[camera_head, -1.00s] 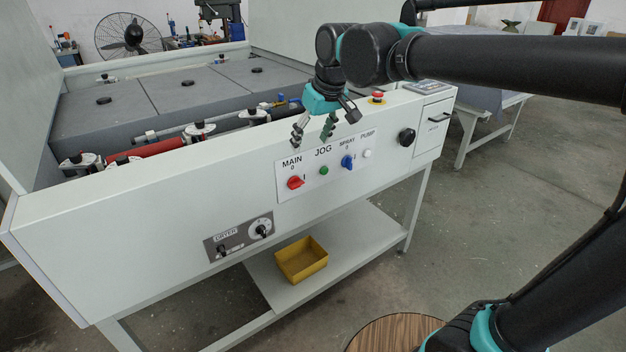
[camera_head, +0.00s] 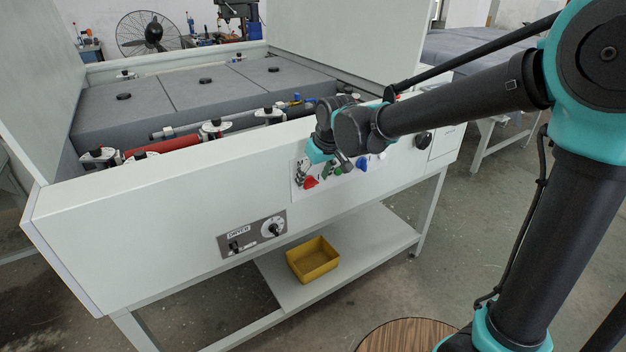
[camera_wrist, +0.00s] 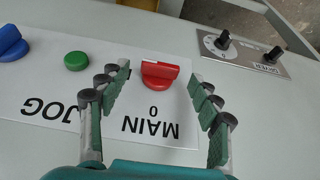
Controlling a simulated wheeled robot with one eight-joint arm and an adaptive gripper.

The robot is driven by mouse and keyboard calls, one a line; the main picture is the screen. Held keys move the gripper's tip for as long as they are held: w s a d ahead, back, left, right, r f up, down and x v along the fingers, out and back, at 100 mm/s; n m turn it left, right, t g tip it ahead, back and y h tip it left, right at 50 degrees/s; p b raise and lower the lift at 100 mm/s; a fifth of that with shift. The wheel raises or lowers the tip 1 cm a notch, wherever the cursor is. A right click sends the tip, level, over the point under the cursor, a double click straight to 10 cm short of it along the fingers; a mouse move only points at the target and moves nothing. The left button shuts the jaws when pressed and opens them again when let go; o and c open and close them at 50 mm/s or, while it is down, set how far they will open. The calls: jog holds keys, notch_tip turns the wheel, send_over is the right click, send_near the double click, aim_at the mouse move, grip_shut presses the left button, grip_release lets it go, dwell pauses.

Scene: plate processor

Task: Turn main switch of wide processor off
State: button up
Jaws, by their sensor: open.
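The red main switch (camera_wrist: 159,73) sits on a white label plate on the processor's front panel. In the wrist view it lies between and just ahead of my open fingers, with the upside-down word MAIN and a 0 beside it. Its handle lies roughly crosswise in that view. In the head view the red switch (camera_head: 309,182) shows just below my gripper (camera_head: 316,173), which partly hides the label plate. My gripper (camera_wrist: 158,105) is open and empty in the wrist view, with a finger on each side. I cannot tell whether a finger touches the switch.
A green button (camera_wrist: 77,61) and a blue knob (camera_wrist: 11,43) sit beside the switch. The dryer panel (camera_head: 252,236) with dark knobs is lower on the front. A black knob (camera_head: 423,139) is at the right. A yellow bin (camera_head: 313,259) stands on the shelf below.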

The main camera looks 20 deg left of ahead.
jog(key=shift+w+a+f, duration=0.15)
jog(key=shift+f, duration=0.3)
jog(key=c, duration=1.2)
jog(key=shift+o, duration=0.2)
